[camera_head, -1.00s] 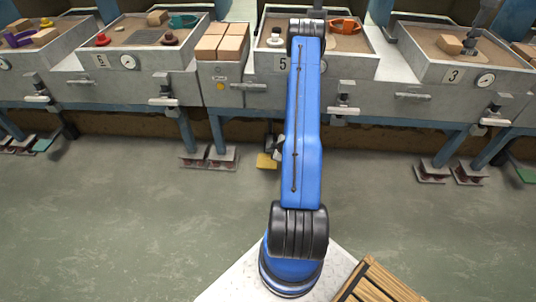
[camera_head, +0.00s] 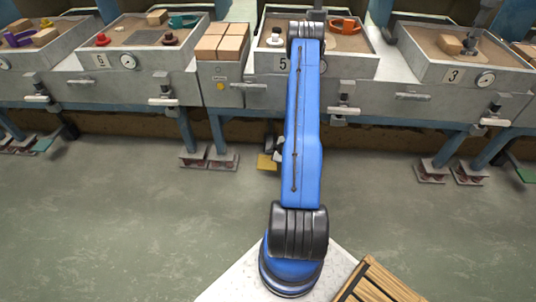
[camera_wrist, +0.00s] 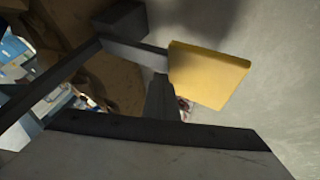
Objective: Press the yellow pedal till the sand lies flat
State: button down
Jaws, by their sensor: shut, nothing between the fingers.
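The yellow pedal (camera_head: 266,162) is low down in front of station 5, just left of my blue arm in the head view. In the wrist view the yellow pedal (camera_wrist: 208,75) is a flat plate on a grey lever. My gripper (camera_wrist: 161,85) shows as a dark finger shape beside the pedal's lever, shut and empty. I cannot tell whether it touches the pedal. The sand (camera_head: 340,43) lies in the tray of station 5, partly hidden by my arm. An orange part (camera_head: 344,25) stands in it. I cannot tell how level the sand is.
A box of tan blocks (camera_head: 222,44) stands left of station 5. Trays 6 (camera_head: 134,58) and 3 (camera_head: 470,72) flank it. Blue legs with rusty feet (camera_head: 222,161) stand left of the pedal. A wooden crate (camera_head: 380,285) is at bottom right. The green floor in front is clear.

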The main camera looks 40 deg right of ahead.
aim_at(269, 156)
jog(key=shift+f, duration=0.95)
dwell(1.0)
jog(key=shift+s+a+f, duration=0.1)
jog(key=shift+a+f, duration=0.05)
jog(key=shift+f, duration=0.25)
jog(key=shift+s+a+f, duration=0.1)
jog(key=shift+f, duration=0.3)
dwell(0.9)
jog(key=shift+r, duration=2.5)
jog(key=shift+w+d+r, duration=0.1)
jog(key=shift+w+r, duration=0.05)
jog(key=shift+r, duration=0.35)
jog(key=shift+d+r, duration=0.1)
jog(key=shift+r, duration=0.25)
jog(key=shift+w+d+r, duration=0.15)
jog(key=shift+r, duration=2)
